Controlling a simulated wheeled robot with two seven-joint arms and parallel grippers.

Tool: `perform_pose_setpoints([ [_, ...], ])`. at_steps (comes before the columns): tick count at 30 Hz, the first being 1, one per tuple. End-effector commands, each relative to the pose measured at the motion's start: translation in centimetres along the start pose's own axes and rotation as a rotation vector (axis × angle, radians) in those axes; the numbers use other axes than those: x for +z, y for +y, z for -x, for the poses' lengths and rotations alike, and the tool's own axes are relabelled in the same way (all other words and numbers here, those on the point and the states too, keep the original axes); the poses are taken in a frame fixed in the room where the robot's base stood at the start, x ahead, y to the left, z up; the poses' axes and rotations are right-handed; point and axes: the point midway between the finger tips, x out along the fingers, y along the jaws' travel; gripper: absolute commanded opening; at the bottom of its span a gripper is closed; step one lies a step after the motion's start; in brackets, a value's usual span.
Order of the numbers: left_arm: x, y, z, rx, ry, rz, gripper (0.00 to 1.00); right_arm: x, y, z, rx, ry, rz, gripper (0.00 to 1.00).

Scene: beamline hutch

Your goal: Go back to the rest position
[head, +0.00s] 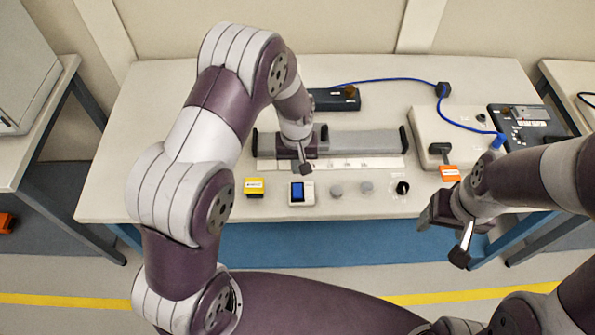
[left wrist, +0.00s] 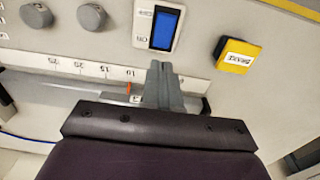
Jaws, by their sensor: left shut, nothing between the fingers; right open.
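My left gripper (head: 298,160) is over the ruler strip on the table, with its fingertips largely hidden by the wrist in the head view. In the left wrist view its fingers (left wrist: 163,78) are together with nothing between them, near the low end of the ruler (left wrist: 95,68). My right gripper (head: 432,216) is at the table's front edge on the right, empty.
The table's left front is clear.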

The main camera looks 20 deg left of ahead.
Motion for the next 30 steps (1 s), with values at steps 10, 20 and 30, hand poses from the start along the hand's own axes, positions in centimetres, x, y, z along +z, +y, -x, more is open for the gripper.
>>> perform_pose_setpoints([
  [10, -1.9, 0.1, 7.3, 0.003, 0.009, 0.002, 0.00, 0.3, 0.0, -1.5, 0.000, -0.006, 0.000, 0.68],
  [20, -2.2, 0.2, 8.1, 0.005, 0.015, -0.021, 0.00, 0.3, 0.0, -1.5, 0.000, -0.006, 0.000, 0.68],
  [30, 9.7, -6.4, 10.2, 0.001, 0.041, -0.326, 0.00, 0.3, 0.0, -1.5, 0.000, -0.006, 0.000, 0.68],
])
